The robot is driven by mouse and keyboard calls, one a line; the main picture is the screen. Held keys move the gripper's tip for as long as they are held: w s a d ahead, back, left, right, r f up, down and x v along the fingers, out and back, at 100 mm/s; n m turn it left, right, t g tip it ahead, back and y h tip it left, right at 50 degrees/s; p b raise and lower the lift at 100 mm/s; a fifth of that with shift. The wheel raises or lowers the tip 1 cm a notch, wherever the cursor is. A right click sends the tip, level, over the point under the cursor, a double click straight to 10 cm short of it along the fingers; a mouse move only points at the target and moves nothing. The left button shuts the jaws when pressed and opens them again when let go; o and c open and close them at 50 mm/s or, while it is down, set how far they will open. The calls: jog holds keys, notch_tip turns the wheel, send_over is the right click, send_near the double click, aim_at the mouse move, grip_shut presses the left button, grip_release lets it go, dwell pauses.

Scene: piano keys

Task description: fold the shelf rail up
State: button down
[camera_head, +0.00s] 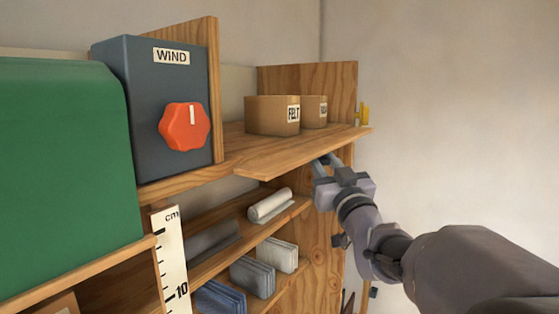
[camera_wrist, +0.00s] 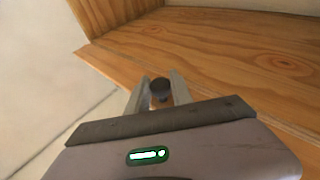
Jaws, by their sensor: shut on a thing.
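The shelf rail (camera_head: 290,158) is a long wooden board along the front edge of the upper shelf. It lies nearly flat, jutting outward from the shelf rather than standing up. My gripper (camera_head: 324,162) is at the underside of the rail toward its right end. In the wrist view my gripper (camera_wrist: 160,92) has its two fingers on either side of a small dark round knob (camera_wrist: 158,88) and is shut on it. The knob is at the wooden edge (camera_wrist: 108,65); how it is fixed there is hidden.
A felt box (camera_head: 268,116) and another carton (camera_head: 314,112) stand on the upper shelf. Left are a wind box with a red knob (camera_head: 184,127) and a green case (camera_head: 65,165). Lower shelves hold a roll (camera_head: 270,205) and folded cloths. The right side is open before a bare wall.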

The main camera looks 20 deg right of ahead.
aim_at(332, 150)
jog(key=n, duration=0.1)
jog(key=r+n+g+p, duration=0.1)
jog(key=r+g+y+p, duration=0.1)
jog(key=shift+s+d+n, duration=0.25)
jog(key=shift+s+n, duration=0.1)
jog(key=shift+n, duration=0.05)
jog(key=shift+s+d+r+n+g, duration=0.1)
jog(key=shift+r+n+g, duration=0.45)
jog(key=shift+n+g, duration=0.45)
notch_tip(332, 150, up, 2)
jog(key=n+g, duration=0.2)
jog(key=g, duration=0.2)
jog(key=shift+r+n+h, duration=0.25)
jog(key=shift+n+h, duration=0.05)
jog(key=shift+n, duration=0.1)
jog(key=g, duration=0.1)
jog(key=w+r+n+g+h, duration=0.1)
jog(key=g, duration=0.1)
jog(key=shift+a, duration=0.35)
jog(key=shift+w+a+r+n+g+h, duration=0.15)
jog(key=shift+r+n+g+h, duration=0.15)
jog(key=shift+n+g, duration=0.15)
jog(key=shift+w+a+r+n+g+h, duration=0.15)
jog(key=shift+n+g+h, duration=0.2)
jog(key=shift+g, duration=0.2)
jog(key=c, duration=1.2)
grip_release()
jog(key=shift+o, duration=0.2)
